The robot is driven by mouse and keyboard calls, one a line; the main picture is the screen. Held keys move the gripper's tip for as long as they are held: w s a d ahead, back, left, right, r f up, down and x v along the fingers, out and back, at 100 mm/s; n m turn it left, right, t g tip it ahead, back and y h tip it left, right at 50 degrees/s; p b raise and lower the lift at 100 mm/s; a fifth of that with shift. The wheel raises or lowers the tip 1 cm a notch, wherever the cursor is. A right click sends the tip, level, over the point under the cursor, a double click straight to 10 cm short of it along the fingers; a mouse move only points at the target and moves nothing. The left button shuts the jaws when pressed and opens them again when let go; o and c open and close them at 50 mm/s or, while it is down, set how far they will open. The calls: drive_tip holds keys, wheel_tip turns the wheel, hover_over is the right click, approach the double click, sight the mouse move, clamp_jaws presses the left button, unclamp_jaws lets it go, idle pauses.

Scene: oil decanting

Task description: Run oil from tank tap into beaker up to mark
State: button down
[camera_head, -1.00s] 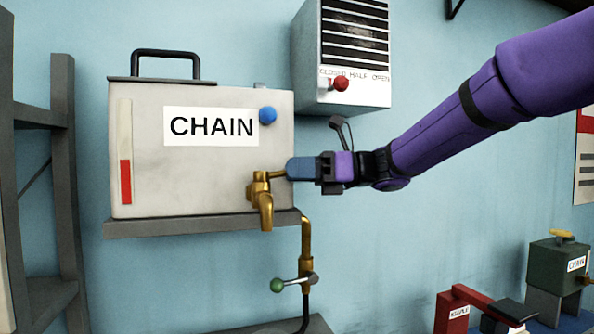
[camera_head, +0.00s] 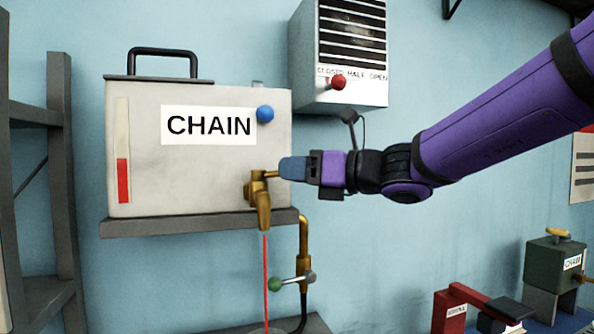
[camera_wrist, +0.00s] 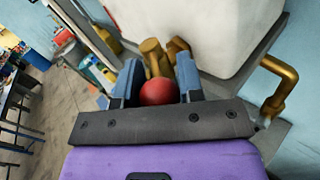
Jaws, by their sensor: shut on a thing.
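The grey tank labelled CHAIN (camera_head: 185,185) sits on a wall shelf. Its brass tap (camera_head: 262,200) is at the lower right of its front. A thin red stream of oil (camera_head: 266,275) falls from the spout to the bottom picture edge. My gripper (camera_head: 293,169) is at the tap's lever. In the wrist view, my gripper (camera_wrist: 159,82) is shut on a red knob (camera_wrist: 158,93) between its blue fingers, with the brass tap (camera_wrist: 153,55) just beyond.
A brass pipe (camera_head: 304,240) with a green-knobbed valve (camera_head: 275,285) stands right of the stream. A vent box (camera_head: 352,55) with a red-knobbed lever (camera_head: 338,82) hangs above. A blue knob (camera_head: 265,114) and a red level gauge (camera_head: 123,180) are on the tank.

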idle(0.4)
drive_tip(key=c, duration=1)
unclamp_jaws()
drive_tip(key=shift+c, duration=0.2)
drive_tip(key=v, duration=1)
drive_tip(key=shift+s+d, duration=0.2)
drive_tip(key=shift+d, duration=0.15)
